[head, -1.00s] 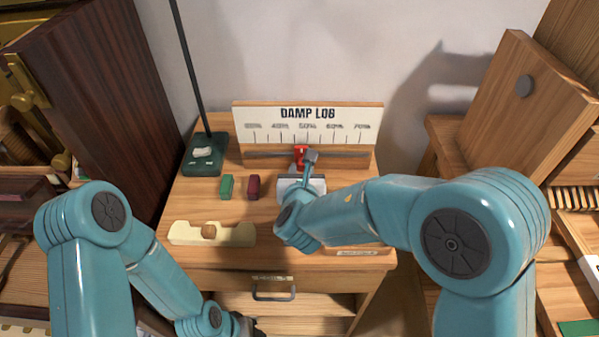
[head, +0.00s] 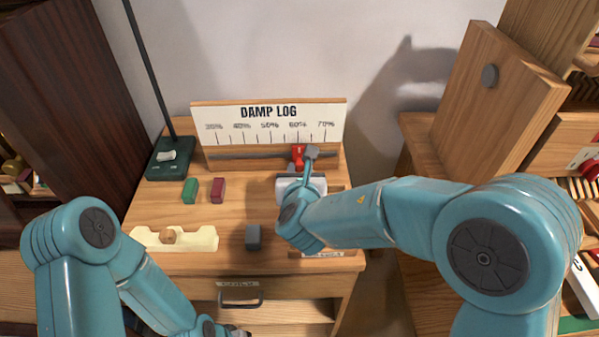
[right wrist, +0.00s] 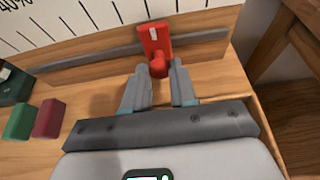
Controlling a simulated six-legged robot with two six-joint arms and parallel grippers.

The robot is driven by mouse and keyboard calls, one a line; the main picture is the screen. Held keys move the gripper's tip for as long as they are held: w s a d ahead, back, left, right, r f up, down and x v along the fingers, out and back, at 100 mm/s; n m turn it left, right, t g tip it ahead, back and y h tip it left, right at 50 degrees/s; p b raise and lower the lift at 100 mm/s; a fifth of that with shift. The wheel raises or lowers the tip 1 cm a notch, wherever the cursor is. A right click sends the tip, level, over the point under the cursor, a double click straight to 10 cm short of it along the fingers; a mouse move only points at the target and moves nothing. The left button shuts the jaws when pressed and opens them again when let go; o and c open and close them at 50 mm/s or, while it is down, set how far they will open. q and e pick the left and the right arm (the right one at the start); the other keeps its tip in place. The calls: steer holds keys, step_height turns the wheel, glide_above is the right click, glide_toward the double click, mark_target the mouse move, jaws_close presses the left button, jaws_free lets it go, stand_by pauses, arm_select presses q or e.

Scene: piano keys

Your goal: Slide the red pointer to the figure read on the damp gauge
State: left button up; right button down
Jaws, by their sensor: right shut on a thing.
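The red pointer (head: 297,155) sits on the dark rail (head: 240,153) under the DAMP LOG scale board (head: 268,123). In the head view it stands about under the 60% mark. My right gripper (head: 298,172) is shut on the pointer's round knob; the right wrist view shows the red pointer (right wrist: 155,38) with a finger on each side of its knob. My left gripper (head: 238,332) is mostly cut off at the bottom edge, so its jaws are unclear. I cannot make out a damp gauge reading in these frames.
On the desk (head: 150,212) stand a green block (head: 190,190), a maroon block (head: 218,190) and a grey block (head: 253,237). A cream holder (head: 200,239) with a round brown piece lies at front left. A dark green stand base (head: 170,158) is at back left.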

steer(key=shift+r, duration=0.1)
steer(key=c, duration=0.9)
jaws_free()
steer(key=shift+a, duration=0.1)
steer(key=v, duration=1.6)
steer(key=shift+s+p, duration=0.2)
steer(key=shift+p, duration=0.15)
